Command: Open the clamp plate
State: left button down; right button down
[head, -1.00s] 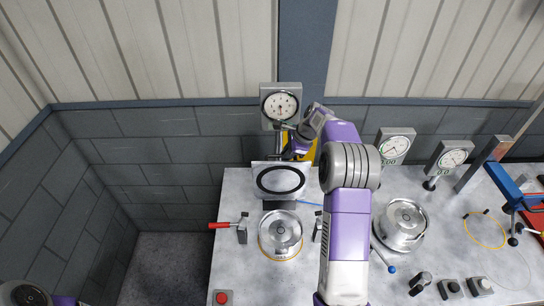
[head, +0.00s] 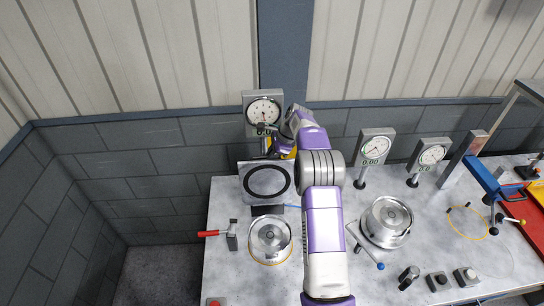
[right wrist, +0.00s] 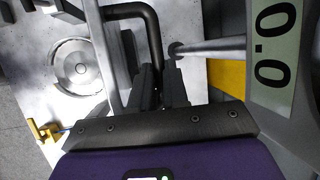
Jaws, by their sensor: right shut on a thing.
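The clamp plate (head: 246,184), a pale square plate with a black ring on its face, stands raised and steeply tilted at the back of the left fixture. The round metal seat (head: 270,238) in front of it is uncovered; a round metal part also shows in the right wrist view (right wrist: 78,70). My right gripper (head: 268,146) is behind the plate's upper edge, partly hidden by the plate and my arm. In the right wrist view its dark fingers (right wrist: 160,84) are shut on the end of a bent black handle (right wrist: 150,28). My left gripper is out of view.
A dial gauge (head: 264,108) stands close behind my right gripper. A red-handled toggle clamp (head: 214,233) lies left of the seat. A second round fixture (head: 388,220) and two more gauges (head: 375,145) are on the right. The bench's front left is mostly clear.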

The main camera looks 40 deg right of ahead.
jog(key=c, duration=1.4)
grip_release()
jog(key=shift+w+d+h, duration=0.3)
jog(key=shift+w+d, duration=0.1)
jog(key=shift+w, duration=0.05)
jog(key=shift+o, duration=1.4)
jog(key=shift+w+d+f, duration=0.2)
jog(key=shift+w+f, duration=0.1)
jog(key=shift+w, duration=0.1)
jog(key=shift+r, duration=0.25)
jog(key=v, duration=0.7)
jog(key=shift+s+b, duration=0.2)
jog(key=shift+b, duration=0.15)
